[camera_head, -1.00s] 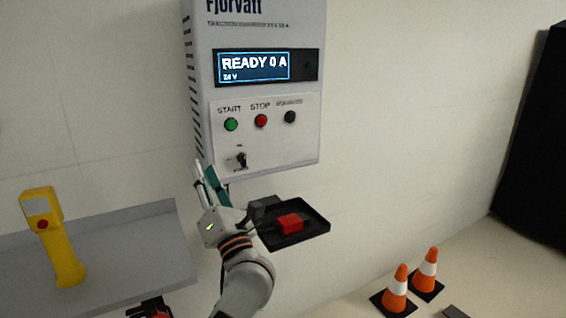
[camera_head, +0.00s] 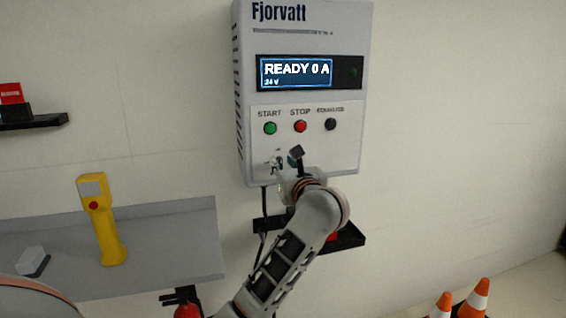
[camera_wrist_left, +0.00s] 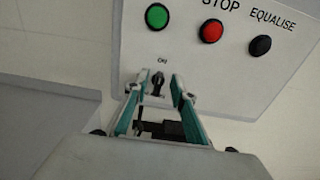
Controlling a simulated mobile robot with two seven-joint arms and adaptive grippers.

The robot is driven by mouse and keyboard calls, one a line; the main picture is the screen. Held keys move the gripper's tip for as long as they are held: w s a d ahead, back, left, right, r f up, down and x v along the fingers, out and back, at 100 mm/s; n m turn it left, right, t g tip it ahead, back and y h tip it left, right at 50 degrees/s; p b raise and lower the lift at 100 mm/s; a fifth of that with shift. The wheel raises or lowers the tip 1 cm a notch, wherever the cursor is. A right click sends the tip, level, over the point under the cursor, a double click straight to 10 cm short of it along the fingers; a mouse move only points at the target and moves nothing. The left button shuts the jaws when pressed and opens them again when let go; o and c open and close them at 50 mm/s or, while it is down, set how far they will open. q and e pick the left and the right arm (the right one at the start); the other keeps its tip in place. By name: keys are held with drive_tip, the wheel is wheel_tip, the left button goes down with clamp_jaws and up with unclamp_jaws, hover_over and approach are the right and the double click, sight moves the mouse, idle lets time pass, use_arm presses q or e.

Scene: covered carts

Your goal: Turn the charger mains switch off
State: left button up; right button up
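The charger (camera_head: 345,150) is a pale wall box marked Fjorvatt, with a lit display (camera_head: 296,73) reading READY 0 A, 24 V. Its mains switch (camera_wrist_left: 157,88) is a small black lever below the START button, with an ON label above it in the left wrist view. The lever seems to point up toward ON. My left gripper (camera_head: 286,158) is at the lower panel, its fingers partly hiding the switch in the head view. In the left wrist view its two teal-lined fingers (camera_wrist_left: 160,84) are apart, either side of the switch; contact cannot be told. My right gripper is out of view.
Green START (camera_head: 270,128), red STOP (camera_head: 300,126) and black EQUALISE (camera_head: 330,124) buttons sit just above the switch. A black tray (camera_head: 350,238) is below the charger behind my arm. A grey shelf (camera_head: 180,245) holds a yellow handset (camera_head: 104,220). Cones (camera_head: 476,298) stand lower right.

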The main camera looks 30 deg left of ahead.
use_arm(q)
drive_tip(key=shift+w+a, duration=0.45)
drive_tip(key=shift+a, duration=0.05)
clamp_jaws()
